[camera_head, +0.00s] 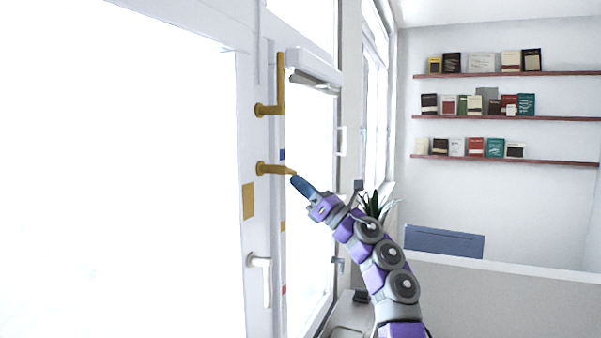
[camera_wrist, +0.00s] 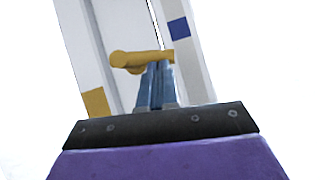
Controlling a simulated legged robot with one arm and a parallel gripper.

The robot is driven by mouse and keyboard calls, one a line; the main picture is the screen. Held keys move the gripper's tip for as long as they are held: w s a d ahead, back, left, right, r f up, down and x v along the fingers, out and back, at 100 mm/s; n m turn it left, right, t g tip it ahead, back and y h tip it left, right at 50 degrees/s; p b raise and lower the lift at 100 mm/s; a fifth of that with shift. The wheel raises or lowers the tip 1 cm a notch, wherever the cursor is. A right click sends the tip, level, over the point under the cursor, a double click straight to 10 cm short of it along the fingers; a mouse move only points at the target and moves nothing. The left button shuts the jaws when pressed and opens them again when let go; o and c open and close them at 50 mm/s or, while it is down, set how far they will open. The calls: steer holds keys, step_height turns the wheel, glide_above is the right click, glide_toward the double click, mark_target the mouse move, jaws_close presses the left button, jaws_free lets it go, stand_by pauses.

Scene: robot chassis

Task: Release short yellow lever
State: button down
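The short yellow lever (camera_head: 273,169) sticks out sideways from the white window frame, below a longer yellow lever. It points right, roughly level. In the wrist view the short yellow lever (camera_wrist: 132,59) lies across the picture just beyond the fingertips. My gripper (camera_head: 294,179) has its blue fingertips at the lever's free end. In the wrist view the fingers of my gripper (camera_wrist: 157,66) are close together and overlap the lever's lower edge near its right end. I see no part of the lever between them. Whether they touch it is hard to tell.
The long yellow lever (camera_head: 281,85) stands upright above. A white window handle (camera_head: 262,275) hangs below. A yellow square (camera_head: 249,201) and a blue mark (camera_head: 282,155) are on the frame. A potted plant (camera_head: 375,205) stands behind my arm. Bookshelves (camera_head: 508,117) are far off.

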steer(key=p, duration=0.1)
steer(key=n+p, duration=0.1)
steer(key=shift+w+r+g+y+p, duration=0.2)
steer(key=shift+r+g+y+p, duration=0.1)
steer(key=shift+r+g, duration=0.1)
steer(key=shift+w+a+p, duration=0.1)
steer(key=shift+p, duration=0.25)
